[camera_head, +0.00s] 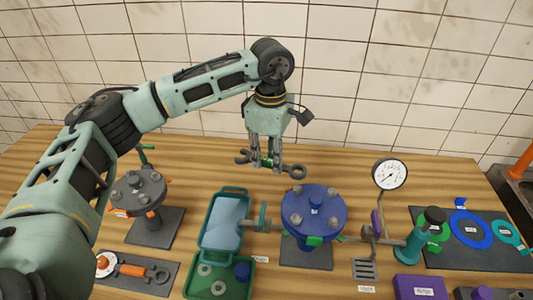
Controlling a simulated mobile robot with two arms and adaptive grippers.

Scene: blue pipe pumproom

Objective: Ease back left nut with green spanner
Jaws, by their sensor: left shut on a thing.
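My left gripper (267,160) points down above the back of the bench and is shut on the green spanner (294,171). The spanner's grey ends stick out on both sides, with green at the middle between the fingers. A blue round flange (316,208) with several nuts on top stands in front of it, lower in the picture. Its back left nut (305,191) is near the spanner's right end in the picture, but the spanner looks apart from it. A grey flange (138,190) with several nuts and orange tags stands at the left. My right gripper is not in view.
An open green case (223,222) lies left of the blue flange. A pressure gauge (389,174) rises at its right beside a teal bottle-like part (416,245). An orange-handled spanner (143,271) lies on a mat at front left. The back strip of wooden bench is mostly clear.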

